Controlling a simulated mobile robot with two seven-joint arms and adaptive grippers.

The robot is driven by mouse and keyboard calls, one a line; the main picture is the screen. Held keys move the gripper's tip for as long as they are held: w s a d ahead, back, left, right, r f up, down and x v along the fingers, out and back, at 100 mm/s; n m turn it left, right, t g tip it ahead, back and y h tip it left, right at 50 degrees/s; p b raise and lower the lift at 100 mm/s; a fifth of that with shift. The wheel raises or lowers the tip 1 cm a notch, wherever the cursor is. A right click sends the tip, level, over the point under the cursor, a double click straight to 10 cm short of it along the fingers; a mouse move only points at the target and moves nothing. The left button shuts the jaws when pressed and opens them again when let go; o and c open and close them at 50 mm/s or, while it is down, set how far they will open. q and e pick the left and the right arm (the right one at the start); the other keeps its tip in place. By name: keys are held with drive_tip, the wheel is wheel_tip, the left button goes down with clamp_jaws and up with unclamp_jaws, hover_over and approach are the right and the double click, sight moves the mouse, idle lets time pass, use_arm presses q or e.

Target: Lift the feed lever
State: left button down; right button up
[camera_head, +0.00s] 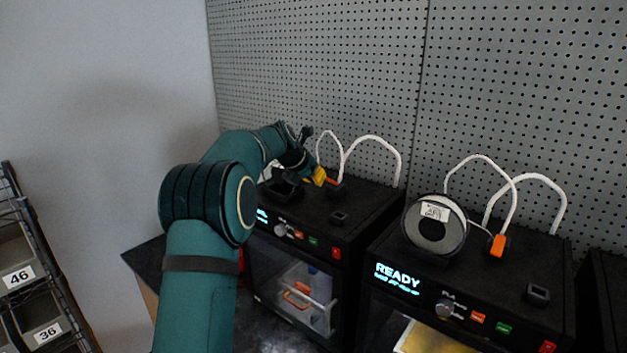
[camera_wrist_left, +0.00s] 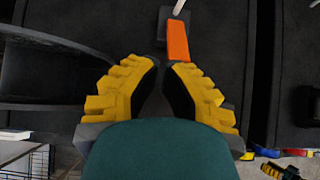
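The left printer (camera_head: 345,215) has a small orange feed lever (camera_head: 332,181) on its top, at the base of a white tube. My left gripper (camera_head: 319,176), with yellow fingers, is right beside this lever. In the left wrist view the orange lever (camera_wrist_left: 178,42) lies just beyond the fingertips, closer to the right finger. The left gripper (camera_wrist_left: 162,65) is partly open, with a narrow empty gap between its dark pads. Whether a fingertip touches the lever is unclear. My right gripper is in neither view.
A second printer (camera_head: 540,268) with a READY screen, a filament spool (camera_head: 434,224) and its own orange lever (camera_head: 498,246) stands to the right. White tubes (camera_head: 372,140) arch above the left printer. A grey pegboard (camera_head: 310,70) is behind. Shelves with numbered bins (camera_head: 18,277) are at left.

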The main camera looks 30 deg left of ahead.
use_arm(q)
drive_tip(key=shift+r, duration=0.4)
drive_tip(key=v, duration=1.2)
